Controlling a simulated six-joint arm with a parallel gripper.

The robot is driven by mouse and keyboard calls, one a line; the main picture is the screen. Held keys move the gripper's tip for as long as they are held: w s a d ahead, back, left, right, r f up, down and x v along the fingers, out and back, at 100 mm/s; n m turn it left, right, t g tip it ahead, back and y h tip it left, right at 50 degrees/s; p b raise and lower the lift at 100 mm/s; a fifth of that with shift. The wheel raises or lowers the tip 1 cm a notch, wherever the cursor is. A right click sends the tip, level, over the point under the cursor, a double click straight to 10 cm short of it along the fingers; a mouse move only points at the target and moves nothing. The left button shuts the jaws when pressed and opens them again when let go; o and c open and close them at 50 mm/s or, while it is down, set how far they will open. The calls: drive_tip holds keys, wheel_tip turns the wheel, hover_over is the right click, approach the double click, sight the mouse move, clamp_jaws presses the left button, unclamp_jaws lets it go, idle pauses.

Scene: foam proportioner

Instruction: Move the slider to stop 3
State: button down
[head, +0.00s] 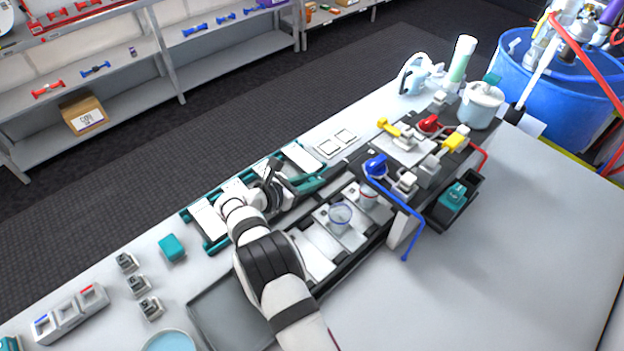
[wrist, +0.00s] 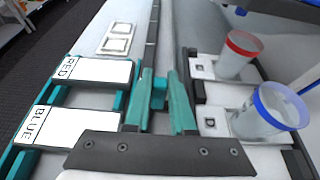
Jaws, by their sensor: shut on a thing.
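My gripper (wrist: 160,92) has teal fingers and is shut on a small teal block, the slider (wrist: 158,84), which sits between the fingertips. The slider is on a narrow grey rail (wrist: 153,32) that runs away from me with faint cross marks. No stop numbers are readable, so I cannot tell which stop it is at. In the head view my gripper (head: 308,184) is over the middle of the bench, between the teal-framed trays and the cup row; the slider cannot be made out there.
White plates marked RED (wrist: 92,70) and BLUE (wrist: 60,125) lie left of the rail. A red-rimmed cup (wrist: 238,55) and a blue-rimmed cup (wrist: 268,112) stand close on the right. Coloured valves (head: 376,166) and a blue hose (head: 408,212) lie farther right.

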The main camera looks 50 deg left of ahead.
drive_tip(key=shift+w, duration=0.15)
drive_tip(key=w, duration=0.9)
drive_tip(key=shift+w, duration=0.4)
drive_tip(key=c, duration=0.8)
unclamp_jaws()
drive_tip(key=shift+o, duration=0.2)
